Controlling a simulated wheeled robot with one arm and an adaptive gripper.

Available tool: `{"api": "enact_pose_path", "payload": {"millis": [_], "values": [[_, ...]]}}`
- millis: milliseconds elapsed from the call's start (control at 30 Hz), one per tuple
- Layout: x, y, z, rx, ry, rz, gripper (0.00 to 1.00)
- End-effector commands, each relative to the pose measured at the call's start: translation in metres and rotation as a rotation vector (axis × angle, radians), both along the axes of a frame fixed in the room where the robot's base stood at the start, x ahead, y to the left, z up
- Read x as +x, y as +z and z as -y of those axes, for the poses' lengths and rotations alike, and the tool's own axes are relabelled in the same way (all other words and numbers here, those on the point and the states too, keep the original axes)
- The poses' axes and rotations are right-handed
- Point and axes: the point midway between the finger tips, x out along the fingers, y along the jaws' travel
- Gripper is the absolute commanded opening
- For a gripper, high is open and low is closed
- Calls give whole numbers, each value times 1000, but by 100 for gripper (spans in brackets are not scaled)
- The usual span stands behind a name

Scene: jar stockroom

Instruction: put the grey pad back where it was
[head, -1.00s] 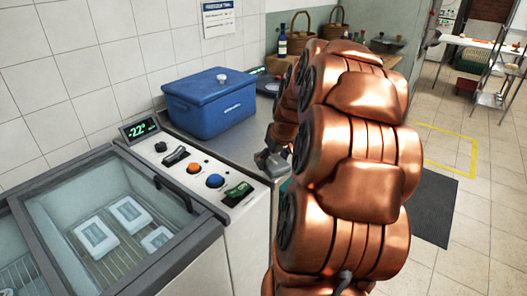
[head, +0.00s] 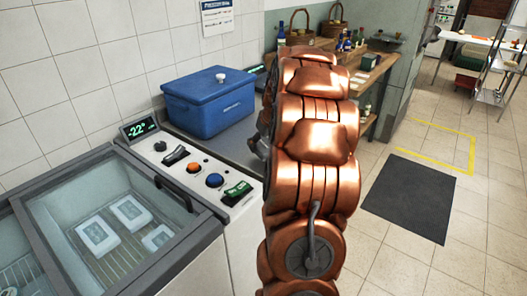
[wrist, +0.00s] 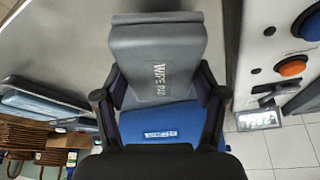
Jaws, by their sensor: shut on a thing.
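The grey pad (wrist: 158,62), with "WIPE PAD" printed on it, is between the fingers of my gripper (wrist: 160,88) in the wrist view. The fingers are shut on its two sides. In the head view my copper arm hides the pad and most of the gripper, which is by the grey counter (head: 238,148). The wrist view shows the counter (wrist: 60,45) around the pad. I cannot tell whether the pad touches it.
A blue cooler box (head: 210,103) stands on the counter against the wall. The freezer's control panel (head: 205,172) has knobs and buttons; its glass lid (head: 110,215) is left of that. A wooden bench (head: 372,78) with bottles and baskets is behind. A dark mat (head: 410,198) lies on the floor.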

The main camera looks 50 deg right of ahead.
Motion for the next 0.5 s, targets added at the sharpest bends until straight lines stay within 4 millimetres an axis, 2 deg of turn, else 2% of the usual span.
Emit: {"api": "enact_pose_path", "payload": {"millis": [67,367,500], "values": [[4,-1,2,1,0,-1,42],[2,-32,2,2,-1,-1,42],[3,-35,2,-1,-1,3,42]]}}
